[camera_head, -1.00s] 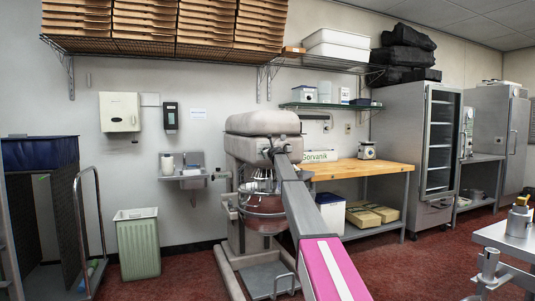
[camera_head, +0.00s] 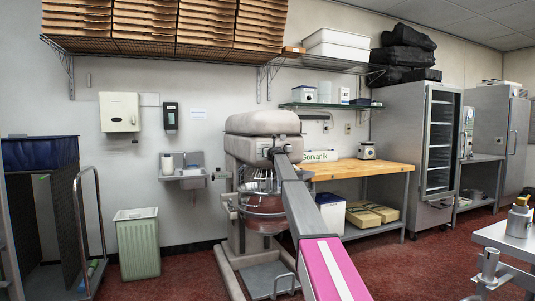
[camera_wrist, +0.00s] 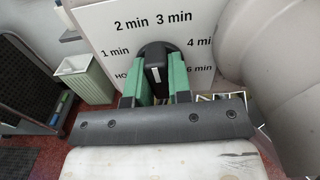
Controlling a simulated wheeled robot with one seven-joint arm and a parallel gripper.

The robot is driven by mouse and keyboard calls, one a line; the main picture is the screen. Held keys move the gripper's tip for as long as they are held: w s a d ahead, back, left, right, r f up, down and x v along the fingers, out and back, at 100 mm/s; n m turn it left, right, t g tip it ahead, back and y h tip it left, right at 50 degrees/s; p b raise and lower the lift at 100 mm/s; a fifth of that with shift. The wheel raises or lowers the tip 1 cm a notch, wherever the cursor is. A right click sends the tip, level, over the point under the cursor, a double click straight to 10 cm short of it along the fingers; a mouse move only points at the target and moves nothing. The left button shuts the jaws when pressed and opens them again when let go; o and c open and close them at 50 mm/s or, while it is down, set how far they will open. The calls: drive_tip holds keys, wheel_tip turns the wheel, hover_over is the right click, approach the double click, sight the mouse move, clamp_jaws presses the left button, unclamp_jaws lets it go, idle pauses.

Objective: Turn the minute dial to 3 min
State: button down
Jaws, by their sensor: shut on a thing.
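The minute dial shows in the wrist view as a black knob (camera_wrist: 153,65) with a short white mark on it. It sits on a white plate (camera_wrist: 100,45) printed 1 min, 2 min, 3 min, 4 min and 6 min, with some words partly hidden. My gripper (camera_wrist: 156,76) has its green fingers on either side of the knob, shut on it. The knob stands nearly upright in the picture, its top end toward the gap between 2 min and 3 min. I cannot tell its exact setting. In the head view, my arm reaches the mixer (camera_head: 262,124); the dial is hidden there.
The mixer's rounded grey housing (camera_wrist: 285,40) is close on the right in the wrist view. In the head view, a green bin (camera_head: 138,245) and a wheeled rack (camera_head: 45,215) stand at left. A wooden-topped bench (camera_head: 365,170) stands right of the mixer.

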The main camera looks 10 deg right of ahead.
drive_tip(key=shift+m, duration=1.7)
drive_tip(key=shift+m, duration=1.1)
drive_tip(key=c, duration=1)
unclamp_jaws()
drive_tip(key=shift+o, duration=0.2)
drive_tip(key=shift+s, duration=0.15)
